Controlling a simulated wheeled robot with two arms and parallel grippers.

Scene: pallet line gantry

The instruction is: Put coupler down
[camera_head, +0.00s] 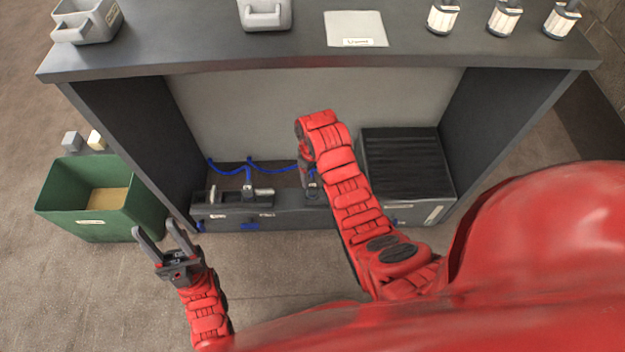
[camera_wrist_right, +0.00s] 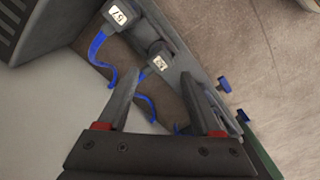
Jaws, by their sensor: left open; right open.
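Two grey couplers with white labels and blue hoses show in the right wrist view. One coupler (camera_wrist_right: 118,14) is at the top, and the other coupler (camera_wrist_right: 160,58) is just beyond my right fingertips. In the head view, one coupler (camera_head: 248,190) stands on the dark rail (camera_head: 285,218) under the bench, with a blue hose behind it. My right gripper (camera_wrist_right: 158,80) is open, with nothing seen clasped in it; in the head view my own arm mostly hides it. My left gripper (camera_head: 153,227) is open and empty, beside the green bin.
The green bin (camera_head: 75,218) stands on the floor at the left. A black ribbed crate (camera_head: 405,160) stands under the bench at the right. The bench top (camera_head: 200,45) above carries grey bins and several white canisters. Side panels bound the space below.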

